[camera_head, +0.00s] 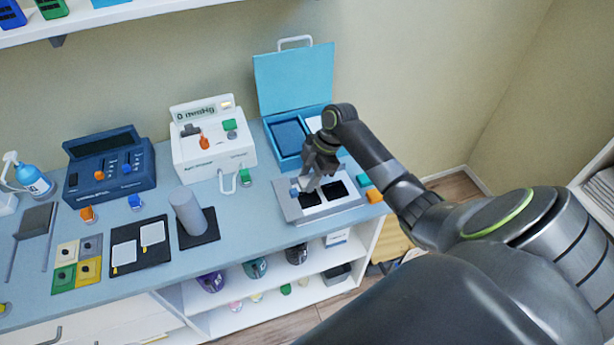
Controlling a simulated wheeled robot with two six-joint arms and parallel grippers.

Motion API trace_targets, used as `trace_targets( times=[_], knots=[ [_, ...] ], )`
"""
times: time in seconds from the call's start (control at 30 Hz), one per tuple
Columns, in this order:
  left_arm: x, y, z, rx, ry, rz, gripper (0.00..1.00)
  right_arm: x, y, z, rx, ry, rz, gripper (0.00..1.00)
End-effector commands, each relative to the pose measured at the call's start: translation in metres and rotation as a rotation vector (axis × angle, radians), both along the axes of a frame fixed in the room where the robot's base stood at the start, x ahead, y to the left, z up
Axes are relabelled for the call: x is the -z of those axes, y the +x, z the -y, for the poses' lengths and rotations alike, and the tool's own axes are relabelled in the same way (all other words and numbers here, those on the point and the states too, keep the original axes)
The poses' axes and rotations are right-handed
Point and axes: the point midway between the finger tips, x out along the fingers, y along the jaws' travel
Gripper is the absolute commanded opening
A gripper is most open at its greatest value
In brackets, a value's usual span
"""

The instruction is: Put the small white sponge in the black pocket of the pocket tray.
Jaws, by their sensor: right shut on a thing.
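The pocket tray (292,213) is a pale grey tray near the right end of the blue-grey counter. Two black squares show in it: a left one (309,199) and a right one (335,190), with paler areas around them. My right gripper (313,186) reaches in from the right and points down over the back left part of the tray. It is shut on a small pale thing, apparently the small white sponge, which the fingers mostly hide. I cannot tell whether it touches the tray. My left gripper is not in view.
An open turquoise case (293,80) stands behind the tray. A white device (215,150) with a display is to its left. A green block (245,177) lies left of the tray, an orange block (374,196) right of it. A grey cylinder (188,212) stands further left.

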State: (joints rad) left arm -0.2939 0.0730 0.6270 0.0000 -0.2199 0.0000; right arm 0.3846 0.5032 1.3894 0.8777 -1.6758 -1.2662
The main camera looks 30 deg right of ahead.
Motion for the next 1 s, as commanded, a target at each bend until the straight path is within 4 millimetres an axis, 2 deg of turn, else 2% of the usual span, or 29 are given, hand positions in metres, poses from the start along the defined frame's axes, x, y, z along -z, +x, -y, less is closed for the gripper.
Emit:
trace_targets(
  times=[0.4, 0.63, 1.0],
  knots=[
    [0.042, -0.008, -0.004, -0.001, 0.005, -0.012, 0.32, 0.044, -0.001, -0.001, 0.0, 0.0, -0.001, 0.17],
    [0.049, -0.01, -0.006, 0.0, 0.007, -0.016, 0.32, 0.056, 0.0, -0.001, 0.001, 0.002, 0.0, 0.17],
    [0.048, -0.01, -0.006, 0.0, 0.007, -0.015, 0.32, 0.057, 0.0, -0.001, 0.0, 0.001, 0.0, 0.17]
  ],
)
